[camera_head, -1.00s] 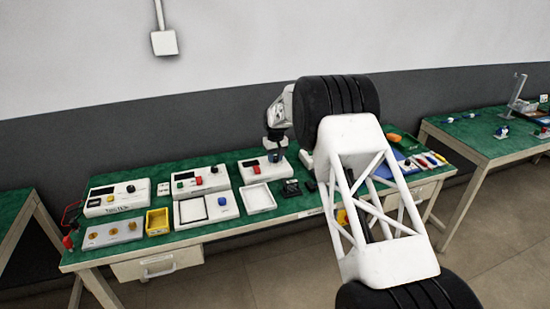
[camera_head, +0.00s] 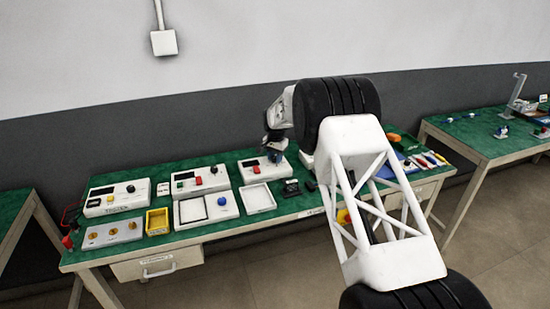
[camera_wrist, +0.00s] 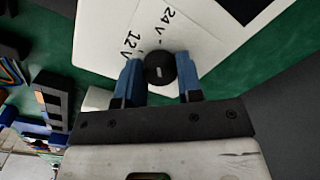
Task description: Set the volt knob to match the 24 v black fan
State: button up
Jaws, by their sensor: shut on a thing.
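The volt knob (camera_wrist: 160,68) is black and round with a small pale mark on its face. It sits on a white panel (camera_wrist: 95,38) between printed "12 V" and "24 V" labels. My gripper (camera_wrist: 160,80) has its two blue fingers shut on the knob's sides. I cannot tell exactly where the knob points. In the head view my gripper (camera_head: 275,155) is over a white box (camera_head: 262,174) with a red switch, and hides the knob there. A small black square object (camera_head: 291,188) stands in front of it; I cannot tell whether this is the black fan.
The green table (camera_head: 150,170) also holds two white control boxes (camera_head: 118,199) (camera_head: 200,180), a yellow bin (camera_head: 157,222), white trays (camera_head: 258,198) and a grey panel (camera_head: 113,232). Coloured tools lie to the right. A dark wall stands behind.

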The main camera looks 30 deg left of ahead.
aim_at(275, 157)
jog(key=shift+m, duration=0.9)
jog(key=o, duration=0.9)
jog(key=shift+r, duration=0.1)
jog(key=shift+d+r, duration=0.1)
jog(key=shift+r, duration=3.75)
